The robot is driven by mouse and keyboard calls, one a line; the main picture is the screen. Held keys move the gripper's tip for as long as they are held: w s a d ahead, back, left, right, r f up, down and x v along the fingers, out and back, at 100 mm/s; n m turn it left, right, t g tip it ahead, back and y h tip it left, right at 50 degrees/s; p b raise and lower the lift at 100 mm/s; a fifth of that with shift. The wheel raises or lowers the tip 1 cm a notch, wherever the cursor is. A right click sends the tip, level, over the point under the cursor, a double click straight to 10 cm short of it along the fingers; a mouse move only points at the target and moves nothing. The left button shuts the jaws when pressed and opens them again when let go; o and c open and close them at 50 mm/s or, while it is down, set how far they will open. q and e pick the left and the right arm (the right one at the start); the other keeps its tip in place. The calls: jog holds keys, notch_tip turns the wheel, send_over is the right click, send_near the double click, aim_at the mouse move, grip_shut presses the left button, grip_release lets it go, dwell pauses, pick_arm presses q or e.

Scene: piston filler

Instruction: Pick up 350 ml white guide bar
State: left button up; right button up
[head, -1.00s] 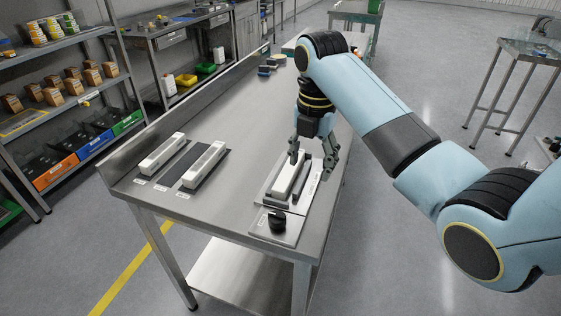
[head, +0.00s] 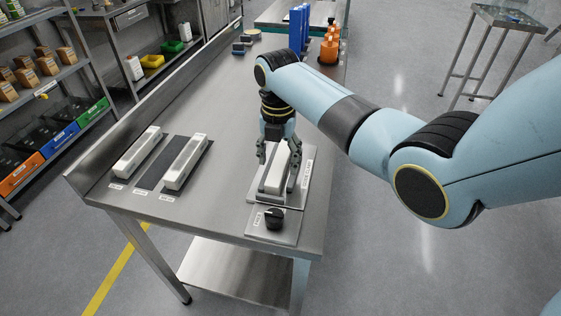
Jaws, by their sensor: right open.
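A white guide bar (head: 274,179) sits in a grey fixture on the steel bench, below my right gripper. Two more white bars lie at the bench's left: one (head: 138,153) at the far left and one (head: 185,163) beside a dark strip. Small labels lie in front of them, too small to read, so I cannot tell which bar is the 350 ml one. My right gripper (head: 278,166) is open and points down, its fingers on either side of the bar in the fixture. I cannot tell whether they touch it. My left gripper is not in view.
The fixture plate (head: 259,223) carries a black knob (head: 274,218) at the bench's near end. Blue upright blocks (head: 297,32) and orange pieces (head: 329,50) stand at the far end. A raised ledge runs along the bench's left side. The bench middle is clear.

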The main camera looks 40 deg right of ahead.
jog(key=shift+f, duration=0.7)
jog(key=c, duration=1.1)
grip_shut()
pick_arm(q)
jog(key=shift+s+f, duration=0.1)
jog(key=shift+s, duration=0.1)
pick_arm(e)
jog(key=shift+r, duration=0.2)
